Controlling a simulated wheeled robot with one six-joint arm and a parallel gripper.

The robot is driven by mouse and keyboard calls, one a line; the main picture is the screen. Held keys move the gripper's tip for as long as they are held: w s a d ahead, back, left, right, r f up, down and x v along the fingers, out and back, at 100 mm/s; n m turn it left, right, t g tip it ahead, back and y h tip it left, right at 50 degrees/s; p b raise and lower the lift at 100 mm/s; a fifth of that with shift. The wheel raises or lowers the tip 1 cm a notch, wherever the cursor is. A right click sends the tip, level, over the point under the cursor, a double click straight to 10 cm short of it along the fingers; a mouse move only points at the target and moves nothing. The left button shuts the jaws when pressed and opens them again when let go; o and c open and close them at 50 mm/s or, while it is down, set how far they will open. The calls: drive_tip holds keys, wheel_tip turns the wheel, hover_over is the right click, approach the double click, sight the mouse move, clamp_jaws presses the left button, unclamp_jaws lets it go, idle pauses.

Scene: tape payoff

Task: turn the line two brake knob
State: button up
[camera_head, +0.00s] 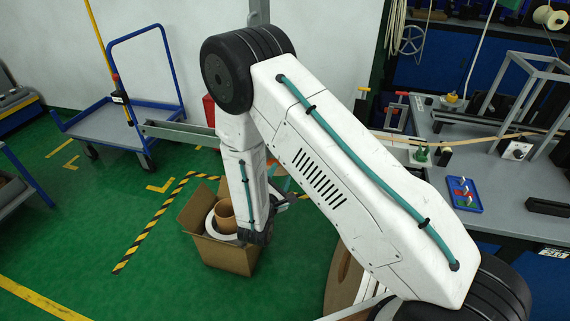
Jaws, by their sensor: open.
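No label marks a line two brake knob, so I cannot tell which control it is. On the grey workbench (495,215) at the right, a small white plate carries a dark round knob (518,152). A green knob-like part (421,154) stands further left by a pale strip. My white arm crosses the middle and bends down over the floor. My gripper (288,202) shows only as a small grey part beside the wrist, partly hidden, away from the bench and empty as far as I can see.
An open cardboard box (224,255) with rolls stands below my wrist. A large tan reel (345,280) is partly hidden by my arm. A blue tray (464,194) and grey metal frame (525,85) are on the bench. A blue trolley (125,118) stands left.

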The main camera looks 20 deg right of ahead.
drive_tip(key=x, duration=0.6)
drive_tip(key=shift+w+d, duration=0.15)
drive_tip(key=shift+c, duration=0.4)
drive_tip(key=c, duration=0.9)
